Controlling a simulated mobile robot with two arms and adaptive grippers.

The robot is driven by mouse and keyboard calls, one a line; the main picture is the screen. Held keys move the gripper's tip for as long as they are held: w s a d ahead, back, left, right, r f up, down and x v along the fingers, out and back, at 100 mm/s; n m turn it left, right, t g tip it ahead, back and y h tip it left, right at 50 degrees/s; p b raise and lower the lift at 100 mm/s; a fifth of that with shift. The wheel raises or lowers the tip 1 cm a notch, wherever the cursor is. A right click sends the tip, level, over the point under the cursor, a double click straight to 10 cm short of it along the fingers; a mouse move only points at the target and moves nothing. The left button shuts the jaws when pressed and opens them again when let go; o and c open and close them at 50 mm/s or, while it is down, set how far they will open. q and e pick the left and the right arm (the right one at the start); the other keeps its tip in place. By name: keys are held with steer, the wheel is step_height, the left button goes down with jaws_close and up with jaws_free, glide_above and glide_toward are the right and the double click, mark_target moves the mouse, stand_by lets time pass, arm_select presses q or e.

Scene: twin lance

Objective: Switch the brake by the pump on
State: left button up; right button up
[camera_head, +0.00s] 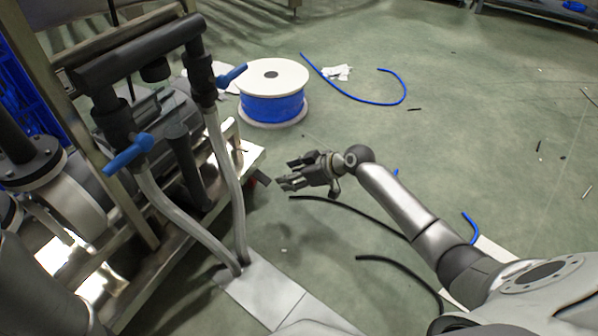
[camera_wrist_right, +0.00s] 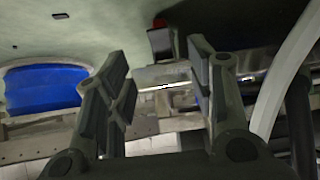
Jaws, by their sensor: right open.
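The pump (camera_head: 165,125) stands on a metal frame at the left, with dark pipes and two blue-handled valves. A small dark pedal-like piece (camera_head: 262,178), probably the brake, sticks out at the frame's right corner. In the right wrist view a black piece with a red top (camera_wrist_right: 161,42) shows beyond the fingers, probably the same part. Whether it is on or off I cannot tell. My right gripper (camera_head: 283,172) is open and empty, just right of that piece and apart from it. Its spread fingers also show in the right wrist view (camera_wrist_right: 160,62). My left gripper is out of view.
A blue cable reel (camera_head: 272,105) stands behind the frame. Two grey hoses (camera_head: 232,180) run from the valves down to a pale floor plate (camera_head: 262,292), left of my right arm. Black hoses (camera_head: 350,212) lie under that arm. Open green floor lies to the right.

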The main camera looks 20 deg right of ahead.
steer(key=shift+v, duration=1.65)
steer(key=shift+a, duration=0.1)
